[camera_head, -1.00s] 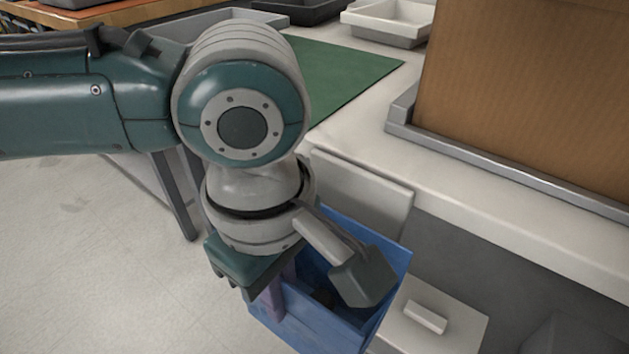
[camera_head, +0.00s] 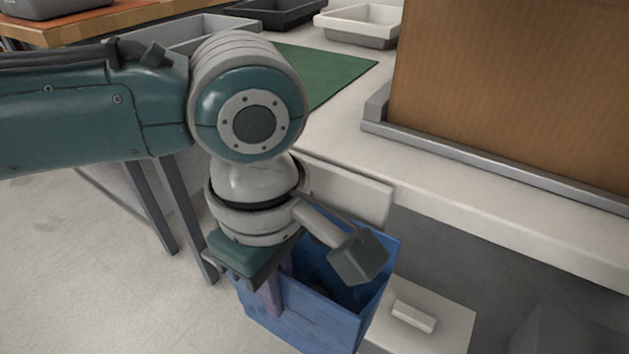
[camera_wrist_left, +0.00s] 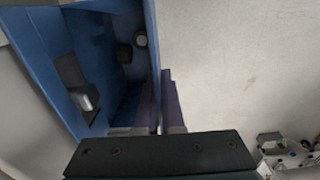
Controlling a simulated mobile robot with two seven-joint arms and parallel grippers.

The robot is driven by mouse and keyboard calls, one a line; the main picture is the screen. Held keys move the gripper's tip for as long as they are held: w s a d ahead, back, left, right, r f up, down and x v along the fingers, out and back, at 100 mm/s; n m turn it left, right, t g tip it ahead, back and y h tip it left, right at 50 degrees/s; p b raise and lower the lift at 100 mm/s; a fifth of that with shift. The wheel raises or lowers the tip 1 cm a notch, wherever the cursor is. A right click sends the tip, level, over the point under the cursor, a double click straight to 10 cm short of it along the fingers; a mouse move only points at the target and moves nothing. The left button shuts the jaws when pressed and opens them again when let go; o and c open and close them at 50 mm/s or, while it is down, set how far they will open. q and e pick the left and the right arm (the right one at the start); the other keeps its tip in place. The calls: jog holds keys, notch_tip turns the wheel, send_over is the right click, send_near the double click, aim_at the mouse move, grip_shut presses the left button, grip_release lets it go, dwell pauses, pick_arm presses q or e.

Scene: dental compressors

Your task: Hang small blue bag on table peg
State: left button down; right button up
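The small blue bag (camera_head: 318,312) is open at the top and stands upright in front of the white table's (camera_head: 445,190) front edge. My left gripper (camera_head: 274,292) reaches down to its near left wall. In the left wrist view the two purple fingers (camera_wrist_left: 161,103) lie close together on either side of the blue bag's (camera_wrist_left: 30,25) wall, so it looks shut on that wall. A silver cylinder (camera_wrist_left: 87,101) and dark round pieces (camera_wrist_left: 132,46) show within the bag's opening. I cannot tell whether the cylinder is the table peg. My right gripper is out of view.
A white lidded container (camera_head: 432,322) stands just right of the bag. A big cardboard box (camera_head: 515,90) stands on the table, with a green mat (camera_head: 330,75) and trays (camera_head: 360,22) behind. Grey legs (camera_head: 150,205) stand left of the gripper. The floor (camera_head: 80,270) is clear.

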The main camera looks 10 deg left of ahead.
pick_arm(q)
jog(key=c, duration=1)
grip_release()
jog(key=shift+r, duration=0.1)
jog(key=shift+r+p, duration=3)
jog(key=shift+p, duration=0.85)
jog(key=s+a+p, duration=0.1)
jog(key=s+p, duration=0.2)
jog(key=p, duration=0.1)
jog(key=s+a+r+p, duration=0.1)
jog(key=s+p, duration=0.2)
jog(key=p, duration=0.1)
jog(key=s+a+p, duration=0.1)
jog(key=s+p, duration=0.2)
jog(key=shift+s+a+r+p, duration=0.25)
jog(key=shift+r+p, duration=0.15)
